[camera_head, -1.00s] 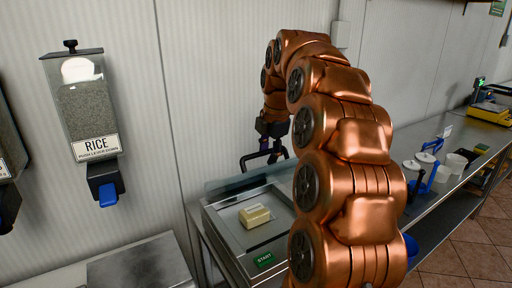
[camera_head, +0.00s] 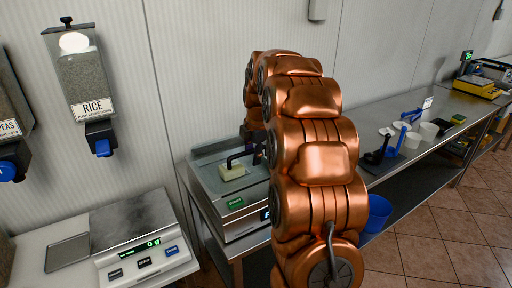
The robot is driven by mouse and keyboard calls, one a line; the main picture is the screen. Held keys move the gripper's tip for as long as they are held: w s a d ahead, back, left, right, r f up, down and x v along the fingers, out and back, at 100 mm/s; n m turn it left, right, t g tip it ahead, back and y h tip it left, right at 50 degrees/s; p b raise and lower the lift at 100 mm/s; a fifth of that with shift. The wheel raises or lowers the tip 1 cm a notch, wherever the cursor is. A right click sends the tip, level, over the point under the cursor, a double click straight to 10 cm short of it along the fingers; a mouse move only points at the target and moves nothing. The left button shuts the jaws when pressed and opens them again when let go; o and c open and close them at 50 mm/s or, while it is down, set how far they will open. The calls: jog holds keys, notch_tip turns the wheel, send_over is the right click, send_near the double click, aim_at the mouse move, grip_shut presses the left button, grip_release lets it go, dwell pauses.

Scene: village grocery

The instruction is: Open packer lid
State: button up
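The packer (camera_head: 208,196) is a steel box with a green START label on its front, on the counter against the wall. A pale yellow block (camera_head: 231,171) sits in it. Its clear lid is hard to make out, and I cannot tell its exact angle. A dark curved bar (camera_head: 238,157), which looks like the lid handle, stands just above and behind the block. My gripper (camera_head: 258,146) is at the right end of this bar, mostly hidden behind my copper arm. I cannot see whether its fingers touch or grip the bar.
A scale (camera_head: 142,243) reading 0 g stands at the lower left, beside a small metal tray (camera_head: 67,253). A rice dispenser (camera_head: 86,88) hangs above. A blue bucket (camera_head: 378,213) is right of my arm. Cups (camera_head: 412,139) and dark tools stand on the right counter.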

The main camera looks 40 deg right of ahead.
jog(key=shift+s+r+b, duration=0.7)
jog(key=shift+r+b, duration=0.8)
jog(key=shift+r, duration=2.35)
jog(key=s+a+f+m, duration=0.2)
jog(key=s+a, duration=0.1)
jog(key=a, duration=0.4)
jog(key=shift+s+m+g+b, duration=0.3)
jog(key=shift+b, duration=0.15)
jog(key=shift+r, duration=0.1)
